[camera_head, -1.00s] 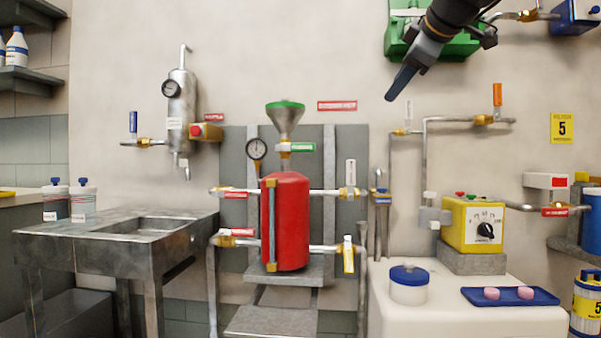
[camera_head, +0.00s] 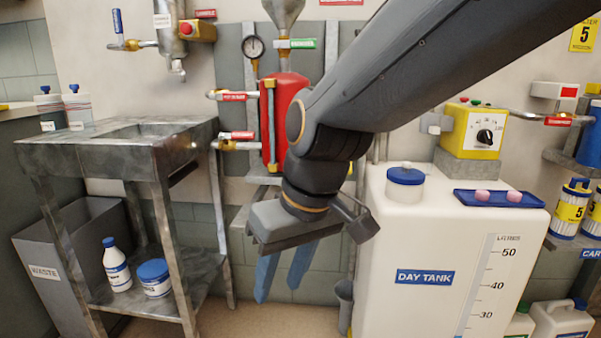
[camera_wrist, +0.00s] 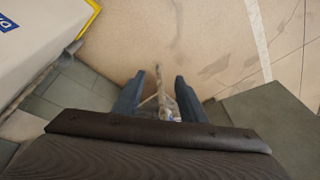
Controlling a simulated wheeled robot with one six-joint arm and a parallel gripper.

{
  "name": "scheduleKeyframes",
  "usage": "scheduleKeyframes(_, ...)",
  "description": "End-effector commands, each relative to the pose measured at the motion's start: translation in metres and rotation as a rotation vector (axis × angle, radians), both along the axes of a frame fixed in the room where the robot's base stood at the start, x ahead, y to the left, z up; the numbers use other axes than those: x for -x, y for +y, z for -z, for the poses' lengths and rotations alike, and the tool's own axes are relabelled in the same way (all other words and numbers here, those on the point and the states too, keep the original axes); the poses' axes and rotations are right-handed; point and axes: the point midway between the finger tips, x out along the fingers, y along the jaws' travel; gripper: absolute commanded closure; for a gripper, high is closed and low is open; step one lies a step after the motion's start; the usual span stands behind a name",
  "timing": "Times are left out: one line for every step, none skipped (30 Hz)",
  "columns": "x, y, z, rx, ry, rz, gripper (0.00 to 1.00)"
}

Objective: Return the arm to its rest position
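My gripper (camera_head: 284,272) hangs fingers down in the middle of the head view, in front of the red vessel (camera_head: 285,105) and left of the white day tank (camera_head: 420,235). Its two blue fingers stand apart with nothing seen between them. In the wrist view the fingers of my gripper (camera_wrist: 160,100) are also apart, above the floor (camera_wrist: 190,40). A thin pale thing shows beyond the gap, and I cannot tell what it is. My arm comes in from the upper right and hides part of the vessel and pipes.
A metal sink table (camera_head: 85,160) stands at the left, with a white bottle (camera_head: 116,265) and a tub (camera_head: 154,278) on its lower shelf. A grey waste bin (camera_head: 45,255) is beside it. A blue tray (camera_head: 500,198) and a blue-lidded jar (camera_head: 405,185) sit on the tank.

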Motion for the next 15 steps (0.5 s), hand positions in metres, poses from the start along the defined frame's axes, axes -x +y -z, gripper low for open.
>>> scheduleKeyframes(0.016, 0.0, 0.012, 0.015, 0.028, 0.003, 0.62)
scheduleKeyframes(0.024, -0.001, 0.019, 0.023, 0.044, 0.011, 0.62)
scheduleKeyframes(0.035, -0.003, 0.026, 0.034, 0.061, 0.017, 0.62)
scheduleKeyframes(0.042, -0.004, 0.032, 0.043, 0.073, 0.023, 0.62)
scheduleKeyframes(0.049, -0.005, 0.037, 0.052, 0.086, 0.028, 0.62)
scheduleKeyframes(0.059, -0.007, 0.044, 0.062, 0.102, 0.035, 0.62)
scheduleKeyframes(0.066, -0.009, 0.049, 0.071, 0.113, 0.041, 0.62)
scheduleKeyframes(0.072, -0.011, 0.053, 0.079, 0.124, 0.047, 0.62)
scheduleKeyframes(0.081, -0.013, 0.059, 0.09, 0.138, 0.052, 0.62)
scheduleKeyframes(0.088, -0.014, 0.064, 0.1, 0.148, 0.057, 0.62)
scheduleKeyframes(0.094, -0.016, 0.068, 0.109, 0.156, 0.062, 0.62)
scheduleKeyframes(0.098, -0.019, 0.068, 0.116, 0.163, 0.071, 0.62)
scheduleKeyframes(0.095, -0.02, 0.062, 0.114, 0.16, 0.079, 0.62)
scheduleKeyframes(0.094, -0.022, 0.059, 0.113, 0.16, 0.084, 0.62)
scheduleKeyframes(0.093, -0.024, 0.056, 0.115, 0.16, 0.092, 0.62)
